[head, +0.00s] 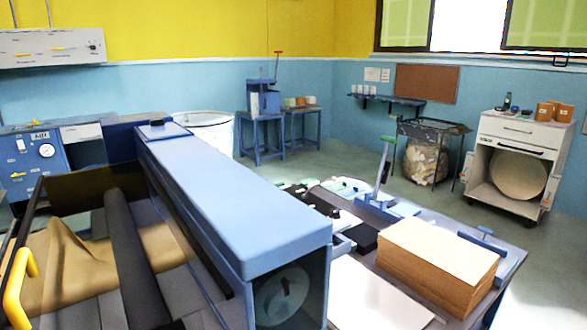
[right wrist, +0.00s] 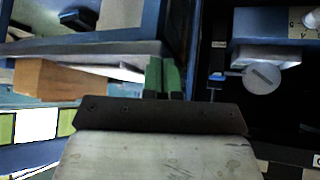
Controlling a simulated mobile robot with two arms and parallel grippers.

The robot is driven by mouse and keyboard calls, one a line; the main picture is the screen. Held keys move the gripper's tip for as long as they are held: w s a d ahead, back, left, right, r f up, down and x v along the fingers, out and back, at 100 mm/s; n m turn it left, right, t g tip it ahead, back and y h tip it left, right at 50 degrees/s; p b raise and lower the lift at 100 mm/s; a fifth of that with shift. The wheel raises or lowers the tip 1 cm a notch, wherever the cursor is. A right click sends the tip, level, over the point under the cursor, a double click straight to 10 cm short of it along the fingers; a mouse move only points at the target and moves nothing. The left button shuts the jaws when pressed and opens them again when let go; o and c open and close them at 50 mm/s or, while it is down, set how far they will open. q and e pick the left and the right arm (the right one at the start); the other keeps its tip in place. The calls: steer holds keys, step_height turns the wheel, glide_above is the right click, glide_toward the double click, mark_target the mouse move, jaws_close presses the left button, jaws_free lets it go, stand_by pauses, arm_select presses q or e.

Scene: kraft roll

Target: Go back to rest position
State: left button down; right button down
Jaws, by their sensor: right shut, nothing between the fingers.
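My right gripper (right wrist: 163,77) shows in the right wrist view. Its two green fingers are close together and shut, with nothing held between them. Behind the fingers are a blue-edged bench, a brown block-like thing (right wrist: 60,80) at the left and a round grey disc (right wrist: 262,78) at the right. The fingers look apart from these, though the exact gap cannot be told. Neither gripper can be made out in the head view, and my left gripper is not in view.
A long blue machine (head: 230,190) fills the middle foreground, with kraft paper (head: 90,260) at its left. A bench at the right holds a brown paper stack (head: 435,265) and a white sheet (head: 375,300). A white cart (head: 520,140) stands farther back. Open floor (head: 300,165) lies behind.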

steer(key=s+d+f+g+h, duration=0.1)
steer(key=s+d+f+g, duration=0.1)
steer(key=s+d+g, duration=0.4)
steer(key=s+a+f, duration=0.1)
steer(key=s+f, duration=0.1)
steer(key=f, duration=1.2)
steer(key=s+a+f, duration=0.1)
steer(key=s+f, duration=0.1)
steer(key=f, duration=1.3)
steer(key=s+d+f+g, duration=0.1)
steer(key=s+d+f, duration=0.1)
steer(key=s+f, duration=0.9)
steer(key=s, duration=0.3)
steer(key=shift+d+f, duration=0.35)
steer(key=shift+f, duration=0.05)
